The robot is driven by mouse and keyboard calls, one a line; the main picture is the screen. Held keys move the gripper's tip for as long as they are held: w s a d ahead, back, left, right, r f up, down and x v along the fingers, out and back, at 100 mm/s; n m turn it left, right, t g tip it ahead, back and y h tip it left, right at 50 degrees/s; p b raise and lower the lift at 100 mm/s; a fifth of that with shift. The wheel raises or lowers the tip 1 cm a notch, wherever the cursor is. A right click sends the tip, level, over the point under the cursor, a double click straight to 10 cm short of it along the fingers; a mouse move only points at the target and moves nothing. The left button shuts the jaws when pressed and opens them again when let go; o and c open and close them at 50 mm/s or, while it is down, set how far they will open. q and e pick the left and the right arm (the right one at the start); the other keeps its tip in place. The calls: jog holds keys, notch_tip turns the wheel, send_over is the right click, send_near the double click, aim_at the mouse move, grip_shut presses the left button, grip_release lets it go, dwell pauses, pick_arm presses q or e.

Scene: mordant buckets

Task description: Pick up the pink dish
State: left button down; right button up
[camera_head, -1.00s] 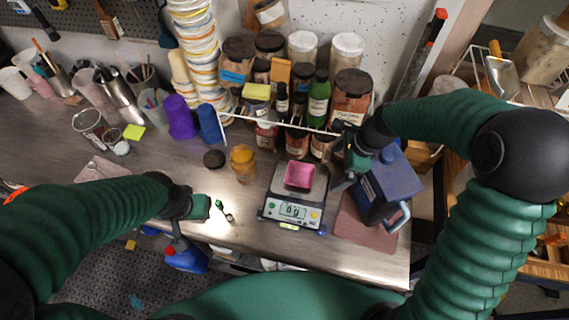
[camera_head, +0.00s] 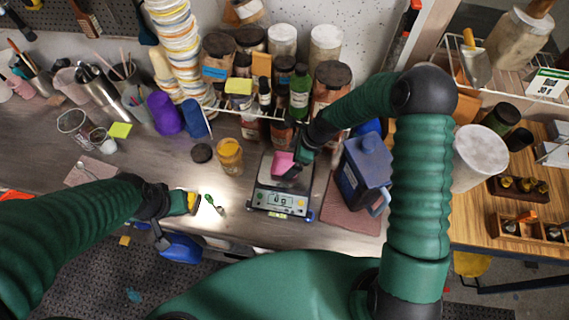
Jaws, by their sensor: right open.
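The small square pink dish (camera_head: 283,163) sits on the weighing plate of the digital scale (camera_head: 263,200). My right gripper (camera_head: 294,168) is at the dish's right side, with its open jaws reaching over that edge; part of the dish is hidden behind it. I cannot tell whether the fingers touch it. My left gripper (camera_head: 196,203) hangs over the table's front part at the left, well away from the dish. Its fingers are small and I cannot make out their opening.
A blue jug (camera_head: 366,168) stands close to the right of the scale, near my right arm. A yellow jar (camera_head: 230,157) stands left of the scale. A rack of jars and bottles (camera_head: 299,92) is behind.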

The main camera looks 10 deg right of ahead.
aim_at(283, 166)
jog(key=p+x, duration=0.2)
jog(key=x, duration=0.1)
jog(key=shift+w+d+f, duration=0.1)
jog(key=shift+f, duration=0.2)
jog(key=shift+w+f, duration=0.15)
jog(key=shift+f, duration=0.3)
jog(key=shift+a, duration=0.25)
jog(key=shift+c, duration=0.9)
jog(key=shift+r, duration=0.1)
jog(key=c, duration=0.9)
jog(key=shift+d, duration=0.1)
jog(key=c, duration=0.3)
jog(key=shift+r, duration=0.1)
